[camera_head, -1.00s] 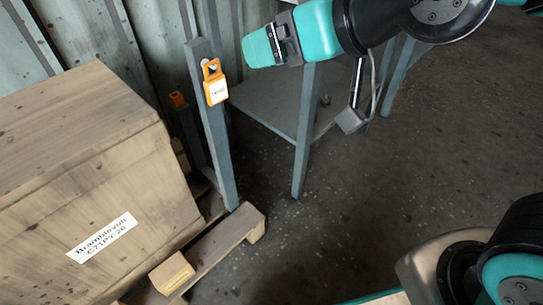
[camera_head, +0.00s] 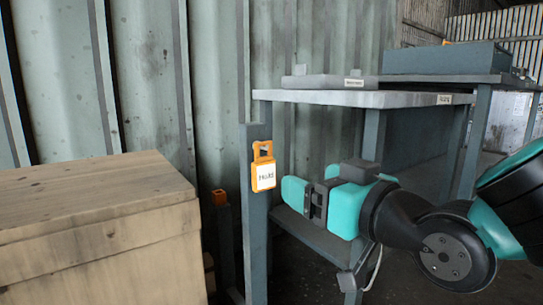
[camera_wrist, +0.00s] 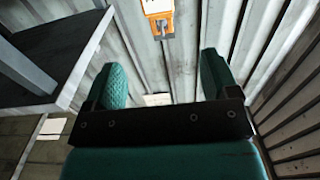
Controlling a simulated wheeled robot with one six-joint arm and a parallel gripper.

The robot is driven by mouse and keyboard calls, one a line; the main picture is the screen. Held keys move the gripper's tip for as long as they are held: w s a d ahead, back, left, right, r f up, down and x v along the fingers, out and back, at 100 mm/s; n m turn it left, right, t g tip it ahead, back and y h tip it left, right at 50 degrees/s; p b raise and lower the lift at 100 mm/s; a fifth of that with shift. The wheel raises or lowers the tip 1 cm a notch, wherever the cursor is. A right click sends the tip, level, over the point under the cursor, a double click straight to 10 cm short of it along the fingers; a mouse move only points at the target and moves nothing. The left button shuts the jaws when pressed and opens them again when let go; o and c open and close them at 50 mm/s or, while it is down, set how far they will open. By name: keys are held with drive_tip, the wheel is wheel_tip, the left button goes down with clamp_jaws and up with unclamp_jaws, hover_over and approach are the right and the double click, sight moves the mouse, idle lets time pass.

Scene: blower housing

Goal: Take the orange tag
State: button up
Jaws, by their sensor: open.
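The orange tag (camera_head: 263,168) with a white label hangs near the top of a grey upright post (camera_head: 254,222) in the head view. My gripper (camera_head: 290,192) is just to the right of the tag, with its fingers pointing left towards the post. In the wrist view the tag (camera_wrist: 158,13) shows at the top edge, partly cut off, beyond the two teal fingers. My gripper (camera_wrist: 171,78) is open there, with nothing between its fingers. I cannot tell the exact gap between fingers and tag.
A large wooden crate (camera_head: 95,225) stands at the left. A grey workbench (camera_head: 350,98) with flat items on top stands behind my gripper. A corrugated wall closes the back.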

sight(265, 161)
drive_tip(key=p+x, duration=0.4)
drive_tip(key=p, duration=0.3)
drive_tip(key=p+x, duration=0.5)
drive_tip(key=p, duration=0.2)
drive_tip(key=p+x, duration=0.4)
drive_tip(key=p, duration=0.3)
drive_tip(key=shift+w+a+r+p, duration=0.15)
drive_tip(key=shift+w+r+p, duration=0.05)
drive_tip(key=shift+r+p, duration=0.1)
drive_tip(key=w+p, duration=0.1)
drive_tip(key=a+p, duration=0.1)
drive_tip(key=shift+w+a+f+p, duration=0.1)
drive_tip(key=shift+w+f+p, duration=0.25)
drive_tip(key=shift+w, duration=0.05)
drive_tip(key=c, duration=1)
drive_tip(key=shift+r+p, duration=0.65)
